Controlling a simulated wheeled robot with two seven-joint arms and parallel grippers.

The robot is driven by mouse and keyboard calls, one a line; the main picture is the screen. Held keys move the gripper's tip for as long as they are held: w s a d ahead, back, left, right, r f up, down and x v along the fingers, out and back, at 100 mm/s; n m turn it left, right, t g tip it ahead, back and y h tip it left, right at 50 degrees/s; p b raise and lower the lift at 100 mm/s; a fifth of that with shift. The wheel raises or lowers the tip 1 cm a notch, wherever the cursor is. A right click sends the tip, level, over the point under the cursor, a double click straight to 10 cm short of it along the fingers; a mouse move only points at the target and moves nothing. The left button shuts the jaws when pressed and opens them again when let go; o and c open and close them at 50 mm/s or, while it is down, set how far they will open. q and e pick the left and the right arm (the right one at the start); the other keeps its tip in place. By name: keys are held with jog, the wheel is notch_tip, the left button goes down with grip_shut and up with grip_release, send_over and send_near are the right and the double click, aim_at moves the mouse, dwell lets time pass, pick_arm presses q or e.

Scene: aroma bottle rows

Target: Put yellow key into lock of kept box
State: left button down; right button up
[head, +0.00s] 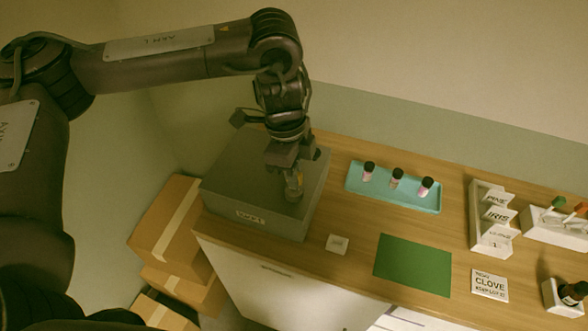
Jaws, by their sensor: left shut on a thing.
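The kept box (258,217) is a grey box with a "KEPT" label on its front, standing at the left end of the wooden counter. My left gripper (293,188) points down over the right part of the box's top. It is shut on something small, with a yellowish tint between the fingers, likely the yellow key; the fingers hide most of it. The lock is not clearly visible, hidden by the gripper. I cannot tell whether the key touches the box. My right gripper is not in view.
A teal tray (355,188) with three small bottles stands right of the box. A green mat (412,265), a small white tag (337,244), a "CLOVE" card (489,285) and a white rack (478,215) lie further right. Cardboard boxes (160,225) stack left of the counter.

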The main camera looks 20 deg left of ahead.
pick_arm(q)
jog(key=shift+f, duration=0.5)
jog(key=c, duration=1.4)
grip_release()
jog(key=shift+r, duration=0.1)
jog(key=shift+a+r+b, duration=0.15)
jog(key=shift+a+r, duration=0.1)
jog(key=shift+r, duration=1.65)
jog(key=shift+a+r+b, duration=0.15)
jog(key=shift+a+r, duration=0.05)
jog(key=shift+r, duration=1.65)
